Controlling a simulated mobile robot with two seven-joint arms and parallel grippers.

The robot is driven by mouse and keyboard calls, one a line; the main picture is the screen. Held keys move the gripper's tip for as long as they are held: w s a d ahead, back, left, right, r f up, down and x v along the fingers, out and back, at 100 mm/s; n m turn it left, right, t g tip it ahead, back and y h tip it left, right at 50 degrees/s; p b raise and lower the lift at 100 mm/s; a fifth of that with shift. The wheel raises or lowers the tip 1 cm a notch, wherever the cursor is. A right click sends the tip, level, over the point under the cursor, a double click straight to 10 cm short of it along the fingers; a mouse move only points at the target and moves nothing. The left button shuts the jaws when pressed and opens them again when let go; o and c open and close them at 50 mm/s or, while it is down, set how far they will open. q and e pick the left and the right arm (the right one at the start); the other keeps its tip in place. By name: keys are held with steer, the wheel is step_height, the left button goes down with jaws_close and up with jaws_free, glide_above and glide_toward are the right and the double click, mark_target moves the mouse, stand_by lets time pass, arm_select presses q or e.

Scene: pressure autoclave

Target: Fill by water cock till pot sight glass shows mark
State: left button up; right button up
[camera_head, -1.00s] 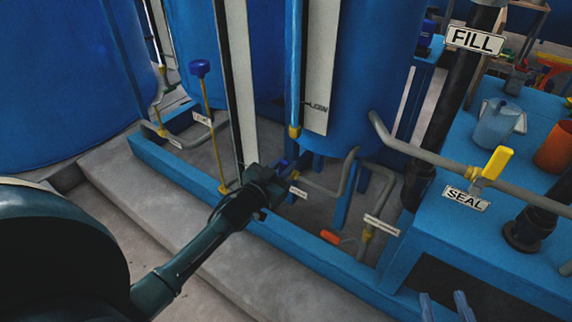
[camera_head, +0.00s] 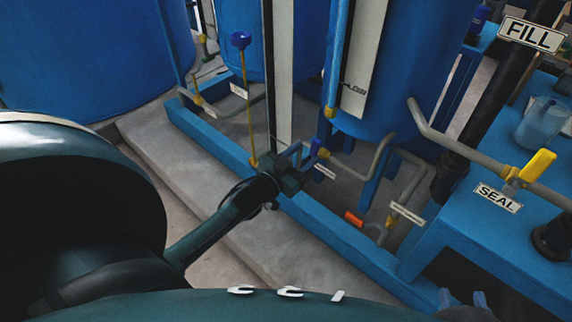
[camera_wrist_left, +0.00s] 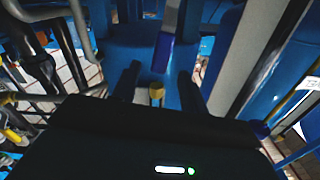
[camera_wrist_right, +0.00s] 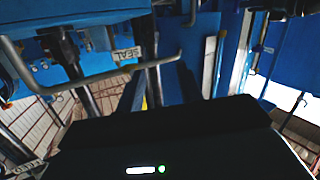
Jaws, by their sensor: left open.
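The blue pot (camera_head: 400,70) has a white plate (camera_head: 370,65) with a "LOW" mark; a narrow blue sight tube (camera_head: 338,50) with a yellow lower fitting runs beside it. I cannot read a level. A small cock with a blue handle (camera_head: 316,146) is low at the pot's pipework, above a small unreadable label. My left gripper (camera_head: 300,165) is beside it. In the left wrist view a blue handle (camera_wrist_left: 163,52) and yellow fitting (camera_wrist_left: 156,94) show between the spread fingers; contact is unclear. My right gripper (camera_head: 463,298) is open and empty at the lower edge.
A "FILL" sign (camera_head: 531,34) and a "SEAL" sign (camera_head: 497,198) are at the right, with a yellow-handled valve (camera_head: 536,167) on a grey pipe. A clear jug (camera_head: 541,122) stands on the blue bench. A tall blue-knobbed rod (camera_head: 242,70) rises left of my left gripper.

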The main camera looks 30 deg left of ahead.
arm_select(q)
steer(key=s+a+p, duration=0.1)
steer(key=s, duration=0.6)
steer(key=shift+s, duration=0.25)
arm_select(e)
steer(key=shift+s+d+m+g, duration=0.2)
steer(key=shift+s+m+g, duration=0.1)
steer(key=shift+g, duration=0.4)
stand_by(6.3)
